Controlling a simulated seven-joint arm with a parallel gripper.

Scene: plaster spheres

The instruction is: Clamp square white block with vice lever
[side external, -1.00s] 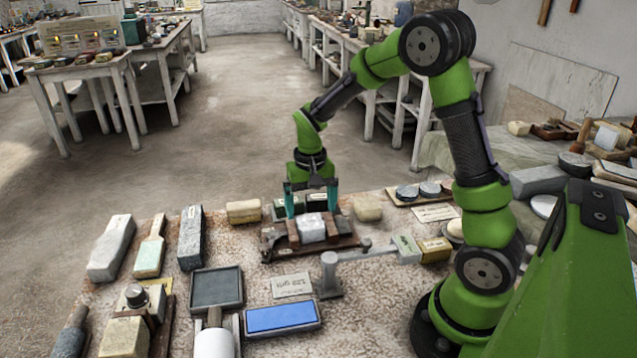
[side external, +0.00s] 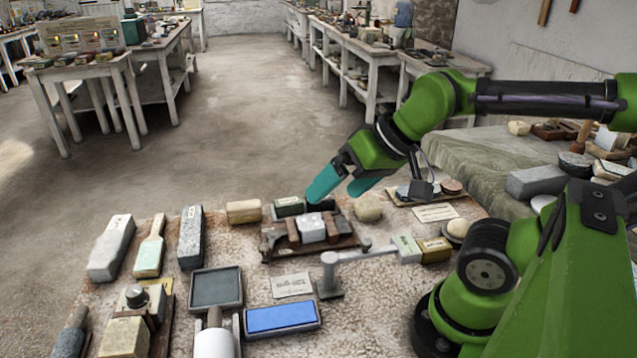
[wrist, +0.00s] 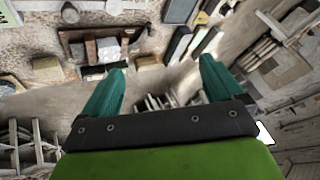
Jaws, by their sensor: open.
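A square white block (side external: 312,228) sits between the brown jaws of a small vice (side external: 346,241) on a dark wooden base. The block (wrist: 108,48) also shows in the wrist view near the top. A rounded grey knob (side external: 366,244) shows at the vice's right end; I cannot tell whether it is the lever, or whether the jaws press on the block. My gripper (side external: 343,190) is open and empty, tilted, above and behind the vice and apart from it. In the wrist view its teal fingers (wrist: 163,66) are spread with nothing between them.
A blue-topped tray (side external: 282,317) is at the front. Open floor lies beyond the table.

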